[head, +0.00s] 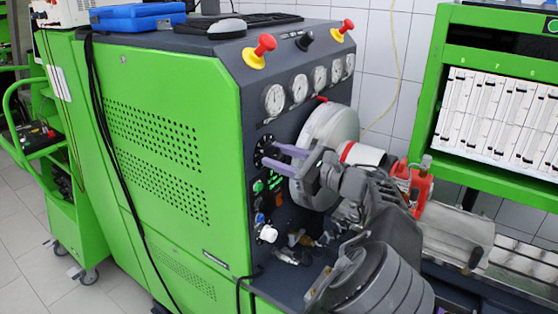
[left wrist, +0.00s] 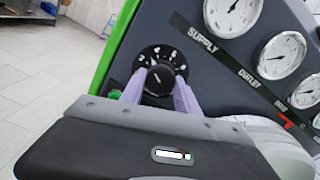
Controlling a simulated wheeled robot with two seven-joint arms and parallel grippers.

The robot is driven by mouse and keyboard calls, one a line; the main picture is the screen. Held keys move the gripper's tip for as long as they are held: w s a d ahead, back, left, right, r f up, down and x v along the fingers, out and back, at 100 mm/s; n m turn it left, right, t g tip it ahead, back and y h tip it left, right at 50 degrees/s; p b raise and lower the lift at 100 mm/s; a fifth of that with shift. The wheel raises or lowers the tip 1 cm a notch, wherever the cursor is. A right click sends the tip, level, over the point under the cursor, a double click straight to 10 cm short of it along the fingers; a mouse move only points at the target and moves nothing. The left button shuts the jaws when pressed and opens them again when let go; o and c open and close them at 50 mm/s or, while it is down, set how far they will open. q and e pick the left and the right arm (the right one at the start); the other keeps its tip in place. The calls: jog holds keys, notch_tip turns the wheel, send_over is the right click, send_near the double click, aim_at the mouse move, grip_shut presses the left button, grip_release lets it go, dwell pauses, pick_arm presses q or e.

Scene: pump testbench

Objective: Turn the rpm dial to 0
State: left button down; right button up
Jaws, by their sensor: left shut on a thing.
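The rpm dial (head: 265,150) is a round black knob on the dark front panel of the green testbench, below the gauges. In the left wrist view the black knob (left wrist: 160,78) sits on a black disc with white numerals around its upper side. My left gripper (head: 276,158) reaches the dial from the right with its two purple fingers. In the left wrist view the fingers (left wrist: 159,90) stand on either side of the knob, shut on it. I cannot tell which numeral the knob's mark points to. My right gripper is not in view.
Several white gauges (head: 298,88) sit above the dial. Red emergency knobs on yellow bases (head: 260,51) stand on the top edge. A large grey disc (head: 330,140) is close to my left gripper. Lit buttons (head: 274,180) and a white knob (head: 267,233) lie below the dial.

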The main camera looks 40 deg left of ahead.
pick_arm(q)
jog(key=n+b, duration=0.1)
jog(key=n, duration=0.1)
jog(key=n+b, duration=0.1)
jog(key=shift+f+n, duration=0.2)
jog(key=shift+n, duration=0.2)
jog(key=n+b, duration=0.2)
jog(key=shift+n+b, duration=0.3)
jog(key=n+b, duration=0.3)
jog(key=shift+w, duration=0.1)
jog(key=shift+r+n+b, duration=0.2)
jog(key=shift+n+b, duration=0.85)
jog(key=shift+n, duration=0.35)
jog(key=c, duration=0.9)
grip_release()
